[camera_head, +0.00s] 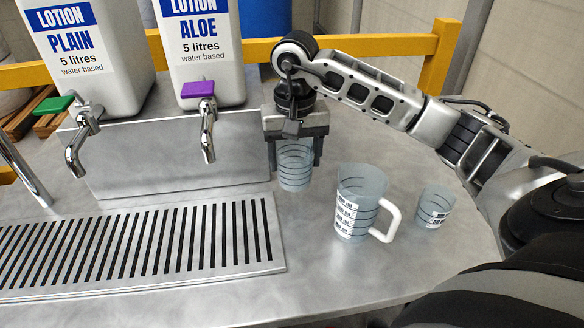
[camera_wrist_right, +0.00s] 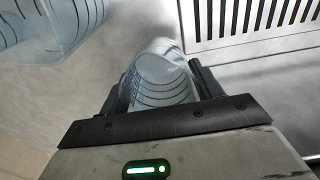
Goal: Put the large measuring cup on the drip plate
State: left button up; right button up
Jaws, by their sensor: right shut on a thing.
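The large measuring cup (camera_head: 360,203), clear bluish with dark lines, a white label and a white handle, stands upright on the steel table, right of the drip plate. My right gripper (camera_head: 294,160) points down, shut on a smaller clear cup (camera_head: 295,168) with dark lines, left of and behind the large cup. This held cup also shows between the fingers in the right wrist view (camera_wrist_right: 160,78). I cannot tell whether its base touches the table. The drip plate (camera_head: 268,268) is a slotted metal plate at the left, with nothing on it. My left gripper is not in view.
A small clear cup (camera_head: 435,206) stands right of the large one. A lotion plain container (camera_head: 110,70) with a green tap handle and a lotion aloe container (camera_head: 210,60) with a purple one stand behind; their spouts overhang the plate side. A yellow rail (camera_head: 390,45) runs behind.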

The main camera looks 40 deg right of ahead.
aim_at(292, 171)
jog(key=shift+w+d+f, duration=0.25)
jog(key=shift+w+f, duration=0.35)
jog(key=shift+f, duration=0.15)
jog(key=shift+w+d+f+p, duration=0.1)
jog(key=shift+w+f+p, duration=0.05)
jog(key=shift+f, duration=0.8)
jog(key=shift+w+f+p, duration=0.15)
jog(key=shift+f, duration=0.75)
jog(key=shift+f, duration=0.15)
jog(key=o, duration=1)
